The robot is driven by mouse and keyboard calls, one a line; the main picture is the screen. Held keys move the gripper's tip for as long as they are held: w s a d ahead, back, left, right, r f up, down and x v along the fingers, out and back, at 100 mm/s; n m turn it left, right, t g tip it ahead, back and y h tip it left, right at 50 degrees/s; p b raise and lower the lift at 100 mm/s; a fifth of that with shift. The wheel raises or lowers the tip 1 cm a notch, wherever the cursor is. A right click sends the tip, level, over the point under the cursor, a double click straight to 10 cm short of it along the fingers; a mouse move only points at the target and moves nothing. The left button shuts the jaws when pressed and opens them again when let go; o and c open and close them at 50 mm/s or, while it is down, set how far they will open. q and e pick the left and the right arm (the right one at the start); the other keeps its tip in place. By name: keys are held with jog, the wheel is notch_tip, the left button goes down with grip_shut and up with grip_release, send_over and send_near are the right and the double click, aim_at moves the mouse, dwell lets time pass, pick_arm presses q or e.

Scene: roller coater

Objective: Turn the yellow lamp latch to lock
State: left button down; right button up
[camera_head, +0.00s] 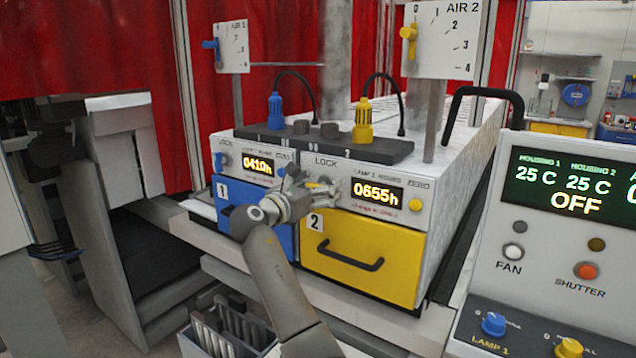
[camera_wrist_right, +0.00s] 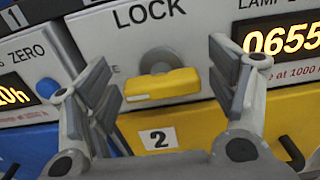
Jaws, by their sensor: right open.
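The yellow lamp latch (camera_wrist_right: 162,85) is a flat bar with a grey round hub, on the white panel under the word LOCK. In the right wrist view the bar lies roughly horizontal. My right gripper (camera_wrist_right: 164,75) is open, with one finger to each side of the latch and a gap on both sides. In the head view my right gripper (camera_head: 305,187) is in front of the panel and hides much of the latch. The yellow drawer (camera_head: 375,250), marked 2, is shut below it. My left gripper is not in view.
The blue drawer (camera_head: 285,238) with its own panel stands at the left. The lamp 2 display (camera_head: 377,193) reads 0655h, beside a yellow zero button (camera_head: 415,204). The control console (camera_head: 570,230) at the right shows OFF. The drawer's black handle (camera_head: 350,257) sticks out below.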

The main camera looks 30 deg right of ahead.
jog(key=shift+w+d, duration=0.1)
jog(key=shift+d, duration=0.05)
jog(key=shift+c, duration=0.4)
jog(key=c, duration=0.9)
jog(key=shift+c, duration=0.2)
